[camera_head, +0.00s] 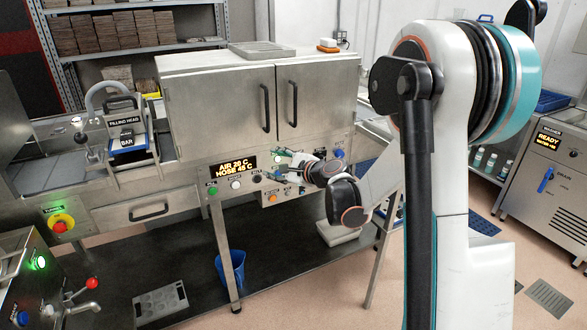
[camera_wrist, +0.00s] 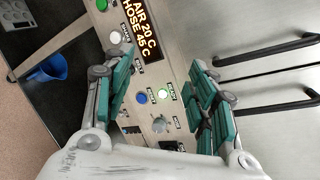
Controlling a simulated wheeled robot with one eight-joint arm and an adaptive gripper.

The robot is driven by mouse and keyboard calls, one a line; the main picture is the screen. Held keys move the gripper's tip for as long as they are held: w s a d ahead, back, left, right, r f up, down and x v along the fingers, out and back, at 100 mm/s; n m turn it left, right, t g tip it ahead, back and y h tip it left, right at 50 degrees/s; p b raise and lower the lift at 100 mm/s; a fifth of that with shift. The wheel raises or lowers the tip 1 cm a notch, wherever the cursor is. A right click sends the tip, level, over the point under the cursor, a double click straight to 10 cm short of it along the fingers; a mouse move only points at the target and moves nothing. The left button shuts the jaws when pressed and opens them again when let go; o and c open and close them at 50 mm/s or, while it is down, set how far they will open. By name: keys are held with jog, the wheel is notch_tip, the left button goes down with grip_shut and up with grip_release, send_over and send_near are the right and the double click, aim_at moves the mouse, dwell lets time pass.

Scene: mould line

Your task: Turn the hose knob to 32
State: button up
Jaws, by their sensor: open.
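The control panel's display (camera_head: 234,167) reads AIR 20 C and HOSE 45 C; it also shows in the wrist view (camera_wrist: 142,25). My gripper (camera_head: 280,170) is in front of the panel, right of the display. In the wrist view my gripper (camera_wrist: 161,100) is open and empty, with its fingers either side of several controls. The small labels are too unclear to tell which control is the hose knob. The fingers hide part of the panel.
The panel sits below a steel cabinet (camera_head: 220,100) with two long door handles. A white button (camera_head: 236,184) and a black knob (camera_head: 257,178) lie left of my gripper. A blue bucket (camera_head: 230,268) stands on the lower shelf.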

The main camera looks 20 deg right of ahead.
jog(key=w+d+f+m+t+h+b, duration=0.1)
jog(key=w+d+f+m+t+h, duration=0.1)
jog(key=d+f+m, duration=0.6)
jog(key=w+d+f+m+t+h+b, duration=0.1)
jog(key=w+d+f+m+t+h, duration=0.15)
jog(key=d+f+m, duration=0.45)
jog(key=w+d+f+n+b, duration=0.1)
jog(key=w+b, duration=0.3)
jog(key=w, duration=0.9)
jog(key=shift+w+d+n, duration=0.3)
jog(key=shift+w+d, duration=0.1)
jog(key=shift+d, duration=0.5)
jog(key=shift+g+y, duration=0.25)
jog(key=c, duration=1)
